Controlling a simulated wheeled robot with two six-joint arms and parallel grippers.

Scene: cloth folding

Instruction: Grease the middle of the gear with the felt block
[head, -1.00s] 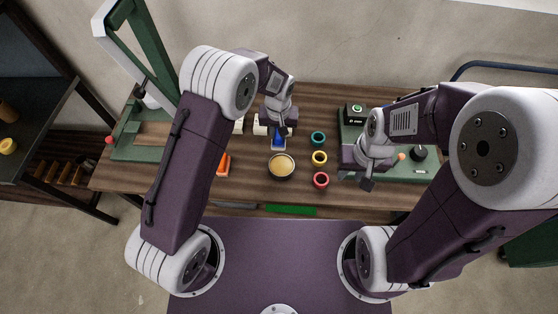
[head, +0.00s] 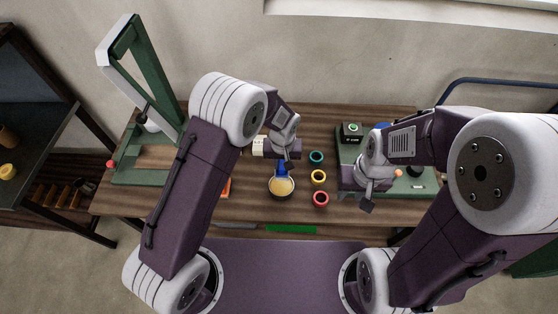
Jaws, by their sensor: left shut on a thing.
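My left gripper (head: 286,157) is shut on a blue block (head: 282,168), which I take to be the felt block. The block's lower end overlaps the far part of a round tin (head: 281,187) with yellowish contents. I cannot tell whether it touches the contents. My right gripper (head: 367,204) hangs over the front of the green station at the right, with no object visible in it; its fingers are too small to read. I cannot make out a gear clearly; my arms hide parts of the table.
A teal ring (head: 316,158), a yellow ring (head: 318,177) and a red ring (head: 320,199) stand right of the tin. A cream cylinder (head: 259,147) lies behind. A green frame (head: 150,80) rises at left. The green station (head: 412,188) occupies the right.

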